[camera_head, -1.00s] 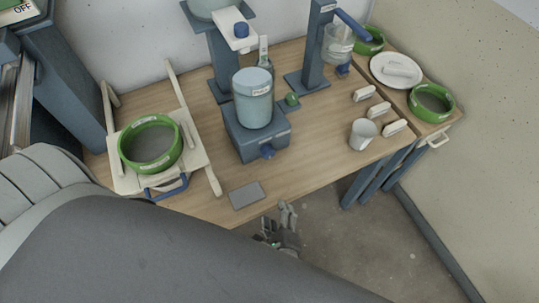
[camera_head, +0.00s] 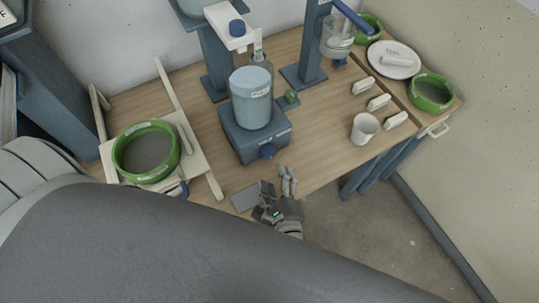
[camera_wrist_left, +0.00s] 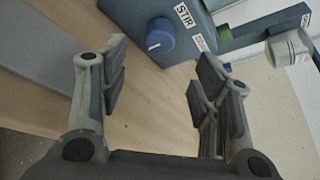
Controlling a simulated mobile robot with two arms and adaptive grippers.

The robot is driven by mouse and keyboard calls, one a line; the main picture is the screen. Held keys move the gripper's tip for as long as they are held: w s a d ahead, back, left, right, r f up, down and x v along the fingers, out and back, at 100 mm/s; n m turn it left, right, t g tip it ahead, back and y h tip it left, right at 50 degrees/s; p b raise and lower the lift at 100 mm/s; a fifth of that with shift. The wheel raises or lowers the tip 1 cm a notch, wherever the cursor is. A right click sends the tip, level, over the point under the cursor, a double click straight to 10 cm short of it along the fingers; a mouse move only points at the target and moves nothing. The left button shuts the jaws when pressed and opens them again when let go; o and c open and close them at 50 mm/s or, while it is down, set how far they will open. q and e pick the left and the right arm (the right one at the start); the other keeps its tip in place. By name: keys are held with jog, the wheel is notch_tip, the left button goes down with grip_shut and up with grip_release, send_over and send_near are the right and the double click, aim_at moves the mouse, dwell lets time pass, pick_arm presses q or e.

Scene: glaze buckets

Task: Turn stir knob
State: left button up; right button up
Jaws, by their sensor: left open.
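The stir knob (camera_head: 268,151) is a blue round knob on the front of a blue-grey stirrer base (camera_head: 240,143). In the left wrist view the knob (camera_wrist_left: 160,34) has a white mark line and sits beside a STIR label (camera_wrist_left: 185,15). A pale blue labelled container (camera_head: 252,100) stands on the base. My left gripper (camera_head: 278,188) is open and empty at the table's front edge, just in front of the knob and apart from it. In the left wrist view its fingers (camera_wrist_left: 157,88) are spread, with the knob beyond them. My right gripper is not in view.
A grey flat pad (camera_head: 244,198) lies next to my left gripper. A green-rimmed sieve or bowl (camera_head: 146,151) sits at the left. A white cup (camera_head: 364,128) and several white blocks (camera_head: 379,102) stand at the right.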

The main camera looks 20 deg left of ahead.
aim_at(270, 157)
pick_arm(q)
jog(key=b+x, duration=0.1)
jog(key=x, duration=0.7)
jog(key=shift+w+a, duration=0.15)
jog(key=shift+w, duration=0.15)
jog(key=c, duration=1)
jog(key=shift+f+n+t+b, duration=0.3)
jog(key=shift+f+b, duration=0.05)
jog(key=shift+b, duration=0.8)
jog(key=shift+c, duration=0.2)
jog(key=n+t+b, duration=0.2)
jog(key=n+b, duration=0.2)
jog(key=b, duration=0.5)
jog(key=shift+s+f, duration=0.1)
jog(key=shift+f, duration=0.05)
jog(key=shift+n+t+b, duration=0.3)
jog(key=shift+n+b, duration=0.2)
jog(key=shift+b, duration=0.5)
jog(key=shift+r, duration=0.25)
jog(key=o, duration=1)
